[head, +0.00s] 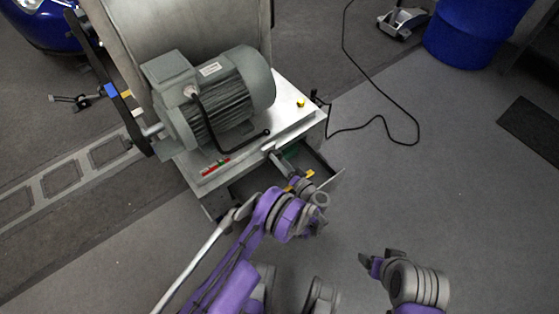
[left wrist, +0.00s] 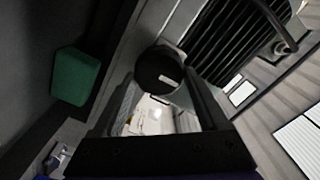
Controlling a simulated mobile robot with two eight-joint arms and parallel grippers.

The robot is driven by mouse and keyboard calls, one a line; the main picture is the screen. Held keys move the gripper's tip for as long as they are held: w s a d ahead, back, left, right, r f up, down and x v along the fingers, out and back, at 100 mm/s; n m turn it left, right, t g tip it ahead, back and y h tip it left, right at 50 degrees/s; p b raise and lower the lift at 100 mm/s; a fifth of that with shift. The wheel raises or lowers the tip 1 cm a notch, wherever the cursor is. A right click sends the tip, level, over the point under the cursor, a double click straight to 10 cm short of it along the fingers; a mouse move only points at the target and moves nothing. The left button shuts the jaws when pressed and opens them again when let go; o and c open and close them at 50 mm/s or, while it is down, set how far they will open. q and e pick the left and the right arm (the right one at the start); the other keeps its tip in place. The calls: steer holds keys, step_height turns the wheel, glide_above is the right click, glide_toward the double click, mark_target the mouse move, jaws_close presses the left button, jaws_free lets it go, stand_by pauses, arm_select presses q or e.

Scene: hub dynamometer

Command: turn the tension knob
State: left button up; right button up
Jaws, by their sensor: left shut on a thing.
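The tension knob (left wrist: 158,70) is a black round knob with a small pale mark, seen between my left fingertips in the left wrist view. My left gripper (head: 277,157) reaches the front edge of the dynamometer's pale top plate (head: 286,118) and is shut on the knob. Its two fingers frame the knob in the left wrist view (left wrist: 165,85). In the head view the gripper hides the knob. My right gripper (head: 378,260) is off to the lower right, away from the machine; its fingers look apart and empty.
A grey motor (head: 215,100) with a black curved handle (head: 228,140) stands behind the left gripper. An open drawer (head: 318,165) lies just beside it; a green block (left wrist: 77,77) shows there in the left wrist view. A black cable (head: 385,122) lies on the floor. The right-hand floor is mostly clear.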

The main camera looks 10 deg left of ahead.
stand_by(0.5)
arm_select(q)
steer(key=o, duration=1.3)
steer(key=p+v, duration=0.2)
steer(key=v, duration=0.9)
steer(key=shift+a, duration=0.1)
